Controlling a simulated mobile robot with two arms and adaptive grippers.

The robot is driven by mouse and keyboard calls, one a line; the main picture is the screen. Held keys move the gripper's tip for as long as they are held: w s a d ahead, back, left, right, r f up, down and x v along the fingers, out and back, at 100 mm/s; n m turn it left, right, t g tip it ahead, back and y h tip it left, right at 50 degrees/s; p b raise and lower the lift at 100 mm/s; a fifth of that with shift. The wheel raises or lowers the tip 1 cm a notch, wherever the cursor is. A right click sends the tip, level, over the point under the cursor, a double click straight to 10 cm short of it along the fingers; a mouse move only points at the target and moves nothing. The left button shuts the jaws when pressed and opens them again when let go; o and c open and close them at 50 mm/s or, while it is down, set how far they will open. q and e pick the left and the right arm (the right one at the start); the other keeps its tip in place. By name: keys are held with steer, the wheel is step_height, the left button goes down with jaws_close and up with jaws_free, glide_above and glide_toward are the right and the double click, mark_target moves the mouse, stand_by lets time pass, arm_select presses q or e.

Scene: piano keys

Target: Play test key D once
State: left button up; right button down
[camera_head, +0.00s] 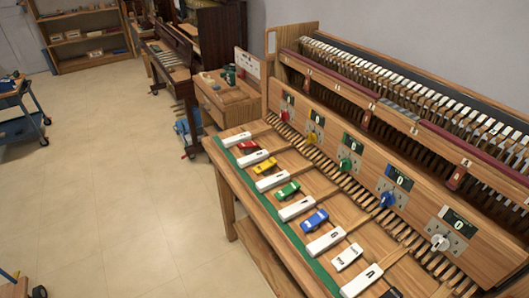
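A wooden keyboard test bench stands at the right, with a row of white test keys along its green front edge (268,207). The fifth key from the far end (326,240) reads G and the nearest one (361,280) reads A. The letters on the farther keys are too small to read surely; by order, the second from the far end (253,158) is key D. No key looks visibly pressed. Neither of my grippers is in view, and nothing touches the keys.
Behind stands a panel with coloured knobs and displays (402,177); the near ones read 0. A side cabinet (228,97) adjoins the bench. The floor (120,170) left is clear.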

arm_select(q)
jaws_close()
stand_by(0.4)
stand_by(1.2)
